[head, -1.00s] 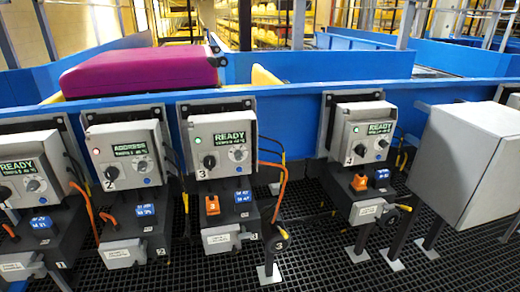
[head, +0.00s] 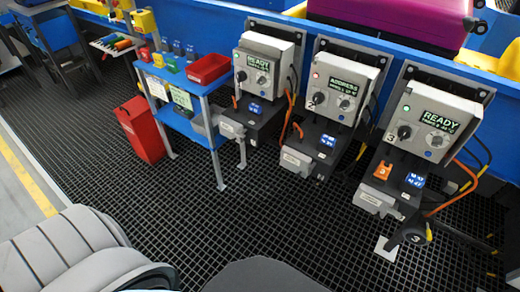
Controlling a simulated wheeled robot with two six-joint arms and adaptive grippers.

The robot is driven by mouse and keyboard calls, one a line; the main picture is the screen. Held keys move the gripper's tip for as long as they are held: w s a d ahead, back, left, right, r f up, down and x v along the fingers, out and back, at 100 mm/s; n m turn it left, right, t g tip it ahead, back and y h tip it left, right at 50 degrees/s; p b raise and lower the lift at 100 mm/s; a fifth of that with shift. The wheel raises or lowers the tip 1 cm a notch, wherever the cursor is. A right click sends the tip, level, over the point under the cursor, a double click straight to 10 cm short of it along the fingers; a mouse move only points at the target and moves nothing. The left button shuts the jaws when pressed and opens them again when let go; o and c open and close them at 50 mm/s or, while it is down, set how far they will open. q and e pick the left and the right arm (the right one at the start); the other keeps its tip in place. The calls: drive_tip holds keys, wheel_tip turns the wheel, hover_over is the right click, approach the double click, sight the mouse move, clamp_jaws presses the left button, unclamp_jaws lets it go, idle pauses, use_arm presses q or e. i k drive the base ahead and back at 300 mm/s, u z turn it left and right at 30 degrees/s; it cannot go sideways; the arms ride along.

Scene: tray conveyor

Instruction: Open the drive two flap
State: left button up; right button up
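Drive two is the middle of three grey control boxes, with box front (head: 340,90) on the blue conveyor side. It carries a "2", a display (head: 345,87) reading ADDRESS, a black knob (head: 318,98) and a small reddish light. Below it sits a dark lower unit (head: 315,148) with a blue label (head: 327,140) and a light grey cover piece (head: 295,160) at its front, which looks closed; I cannot tell for sure that this is the flap. Neither gripper shows.
Drive one (head: 263,66) stands left of drive two, drive three (head: 432,118) right; both read READY. A blue cart (head: 190,127) with a red tray (head: 209,69) and a red bin (head: 141,129) stand further left. A magenta case (head: 395,18) lies on the conveyor.

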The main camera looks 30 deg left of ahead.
sight(296, 161)
drive_tip(key=u, duration=0.95)
drive_tip(key=k, duration=0.35)
drive_tip(key=z, duration=1)
drive_tip(key=i, duration=1.05)
drive_tip(key=u, duration=0.7)
